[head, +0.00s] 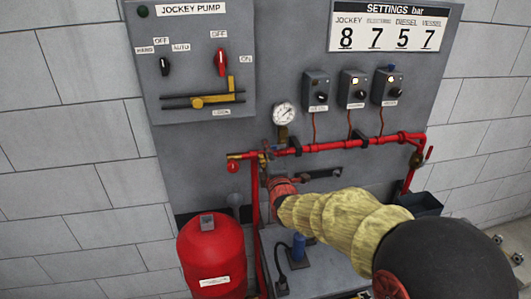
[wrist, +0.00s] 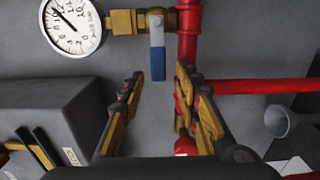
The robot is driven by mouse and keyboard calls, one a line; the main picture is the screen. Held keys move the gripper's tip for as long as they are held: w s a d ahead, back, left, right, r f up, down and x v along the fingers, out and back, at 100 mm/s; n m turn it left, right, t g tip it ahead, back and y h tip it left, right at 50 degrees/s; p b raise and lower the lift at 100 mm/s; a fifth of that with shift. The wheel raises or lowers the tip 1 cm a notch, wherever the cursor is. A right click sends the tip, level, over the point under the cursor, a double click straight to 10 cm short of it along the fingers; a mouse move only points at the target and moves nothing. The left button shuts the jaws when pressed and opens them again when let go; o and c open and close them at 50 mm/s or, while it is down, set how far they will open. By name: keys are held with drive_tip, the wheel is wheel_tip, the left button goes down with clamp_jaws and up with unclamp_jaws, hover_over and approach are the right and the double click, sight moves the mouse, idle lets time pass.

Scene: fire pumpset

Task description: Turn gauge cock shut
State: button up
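The round white pressure gauge (wrist: 72,24) is at the top left of the wrist view, and it also shows in the head view (head: 284,113). A brass fitting (wrist: 123,22) joins it to the red pipe (wrist: 188,35). The gauge cock's lever (wrist: 157,58), silver with a blue grip, points down in the wrist view, crosswise to the fitting. My gripper (wrist: 158,82) is open and empty. Its fingers point toward the lever, one to each side, and the blue end lies near the gap between the tips. Contact with the lever is not seen. In the head view, my arm hides most of the gripper.
Red piping (head: 345,145) runs across the grey panel. The jockey pump box (head: 195,60) with switches stands at upper left. Small switch boxes (head: 353,88) are right of the gauge. A red vessel (head: 212,255) stands below left. A grey funnel (wrist: 284,121) is at right in the wrist view.

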drive_tip(key=v, duration=1.1)
drive_tip(key=shift+s, duration=0.3)
drive_tip(key=shift+d, duration=0.1)
